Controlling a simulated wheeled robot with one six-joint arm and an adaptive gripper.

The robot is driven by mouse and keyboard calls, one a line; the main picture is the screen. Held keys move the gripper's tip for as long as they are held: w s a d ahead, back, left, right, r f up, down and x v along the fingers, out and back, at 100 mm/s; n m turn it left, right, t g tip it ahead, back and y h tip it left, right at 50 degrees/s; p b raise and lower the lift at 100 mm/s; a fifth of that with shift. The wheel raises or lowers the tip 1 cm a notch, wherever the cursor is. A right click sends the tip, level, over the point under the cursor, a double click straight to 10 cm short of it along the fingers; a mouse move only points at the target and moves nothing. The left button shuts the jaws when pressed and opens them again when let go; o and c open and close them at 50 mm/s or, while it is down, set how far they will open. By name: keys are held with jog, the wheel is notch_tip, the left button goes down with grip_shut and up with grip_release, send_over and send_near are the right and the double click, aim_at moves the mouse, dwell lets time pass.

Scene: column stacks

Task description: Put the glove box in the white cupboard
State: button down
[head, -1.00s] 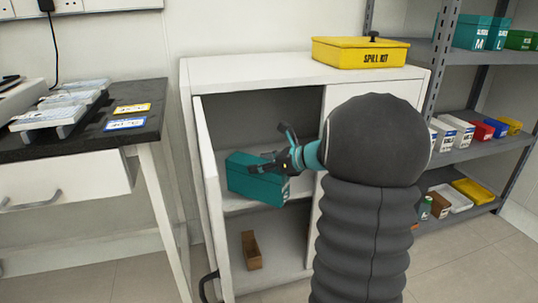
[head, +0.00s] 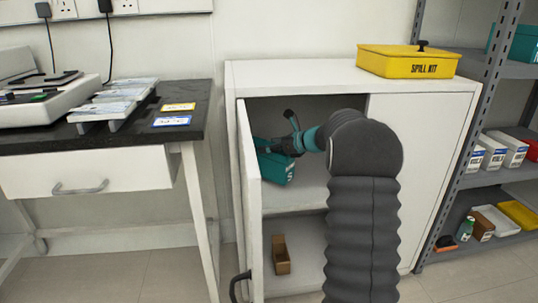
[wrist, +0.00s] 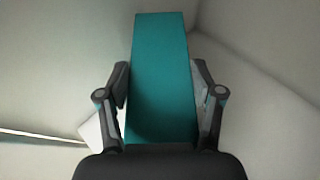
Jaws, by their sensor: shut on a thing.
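The teal glove box (head: 277,168) is inside the open left half of the white cupboard (head: 300,72), above its middle shelf (head: 295,197). My gripper (head: 290,143) is shut on it. In the wrist view the glove box (wrist: 161,75) lies between the two fingers of my gripper (wrist: 160,105), which press on its sides. The cupboard's left door (head: 250,205) stands open towards me. My arm hides part of the opening, and I cannot tell whether the box touches the shelf.
A yellow spill kit (head: 407,62) stands on top of the cupboard. A small brown open box (head: 281,254) is in the lower compartment. A dark-topped bench (head: 60,138) stands at the left, and a grey rack (head: 485,130) with boxes at the right.

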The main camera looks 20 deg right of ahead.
jog(key=shift+w+a, duration=0.1)
jog(key=shift+w, duration=0.35)
jog(key=shift+s+f+b, duration=0.1)
jog(key=shift+f+b, duration=0.35)
jog(key=shift+f, duration=1.25)
jog(key=shift+f, duration=0.1)
jog(key=shift+c, duration=0.9)
grip_release()
jog(key=shift+f, duration=0.1)
jog(key=shift+r, duration=0.25)
jog(key=p+v, duration=0.1)
jog(key=v, duration=1.1)
jog(key=shift+f, duration=0.15)
